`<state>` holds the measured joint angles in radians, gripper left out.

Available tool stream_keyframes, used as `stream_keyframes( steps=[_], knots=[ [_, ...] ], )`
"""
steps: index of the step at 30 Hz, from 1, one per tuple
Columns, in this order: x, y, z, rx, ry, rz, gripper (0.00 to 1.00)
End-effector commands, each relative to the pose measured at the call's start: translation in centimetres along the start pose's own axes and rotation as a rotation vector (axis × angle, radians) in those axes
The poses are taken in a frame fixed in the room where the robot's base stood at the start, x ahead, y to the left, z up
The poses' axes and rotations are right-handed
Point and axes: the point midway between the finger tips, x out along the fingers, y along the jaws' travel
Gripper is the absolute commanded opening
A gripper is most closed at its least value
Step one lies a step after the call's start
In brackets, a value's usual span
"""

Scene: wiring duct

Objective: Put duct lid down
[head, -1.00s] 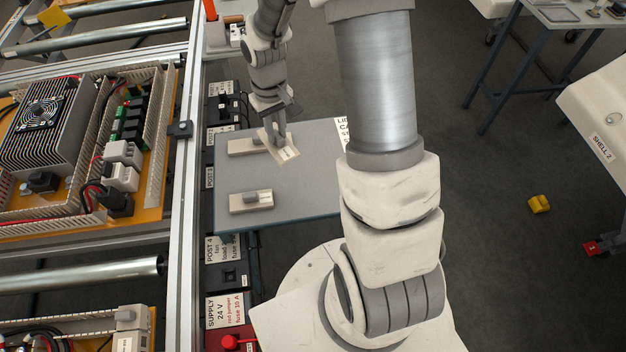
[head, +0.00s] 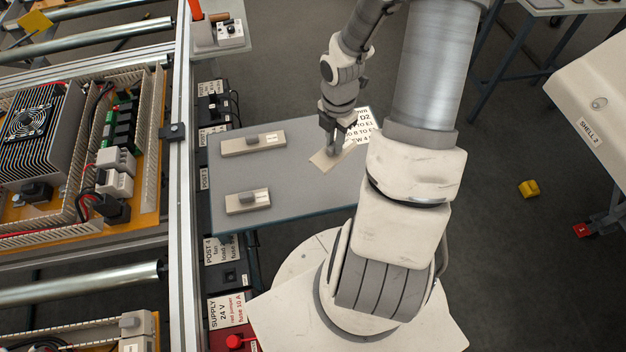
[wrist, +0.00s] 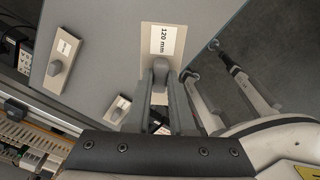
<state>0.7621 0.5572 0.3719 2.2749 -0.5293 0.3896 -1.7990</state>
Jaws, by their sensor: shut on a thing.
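My gripper (head: 334,148) is shut on the knob of a beige duct lid (head: 325,160) over the right part of the grey table (head: 300,190). In the wrist view the held lid (wrist: 152,38) is a flat beige plate with a white "120 mm" label and a grey knob (wrist: 161,69) between my fingers (wrist: 160,90). I cannot tell whether its underside touches the table. Two more beige lids with grey knobs lie on the table's left side, one farther back (head: 232,147) and one nearer (head: 262,205).
A printed white card (head: 361,124) is at the table's far right, just behind my gripper. The duct panel (head: 150,200) and its metal rail (head: 187,250) run along the left. The table's middle, between the lids and my gripper, is clear.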

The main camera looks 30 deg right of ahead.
Motion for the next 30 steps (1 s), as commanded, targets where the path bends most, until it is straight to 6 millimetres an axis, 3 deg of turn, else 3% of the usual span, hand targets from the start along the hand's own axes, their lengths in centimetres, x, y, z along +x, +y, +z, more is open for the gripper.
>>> stream_keyframes(
  steps=[12,18,23,30],
  knots=[
    [0.9,-5.3,1.5,-0.760,0.001,-0.001,0.00],
    [1.1,-6.5,1.6,-0.964,0.001,0.000,0.00],
    [1.8,-6.0,1.3,-1.015,0.001,0.000,0.00],
    [4.4,-2.4,-0.5,-1.019,0.000,-0.001,0.00]
  ],
)
